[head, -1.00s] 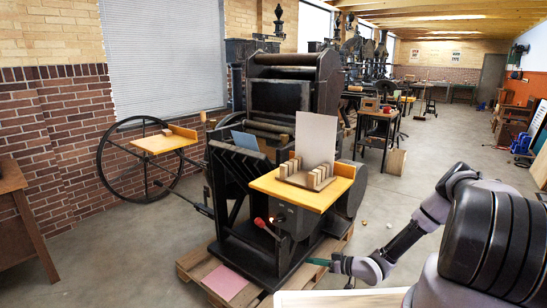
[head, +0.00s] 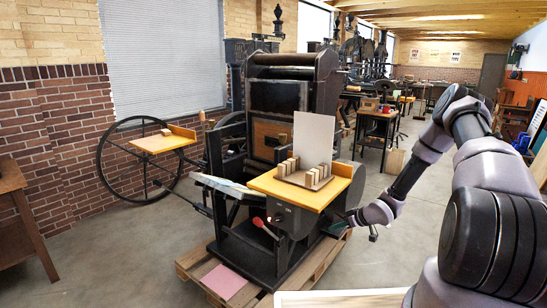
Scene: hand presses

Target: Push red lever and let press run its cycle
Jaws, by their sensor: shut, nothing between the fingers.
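The black press (head: 292,95) stands on a wooden pallet (head: 190,268). Its red lever (head: 260,222) sticks out at the front, below the yellow feed board (head: 275,187), with its red knob toward the upper left. My gripper (head: 338,226) is shut and empty, right of the press's lower front and apart from the lever. Its fingertips are small and dark green against the press. A pale, tilted platen (head: 228,190) shows left of the feed board. A tan panel (head: 272,137) shows inside the press frame.
Wooden blocks (head: 314,172) and an upright grey sheet stand on the feed board. A large wheel (head: 103,165) and another yellow board (head: 153,144) are at left. A pink sheet (head: 224,281) lies at the pallet's front.

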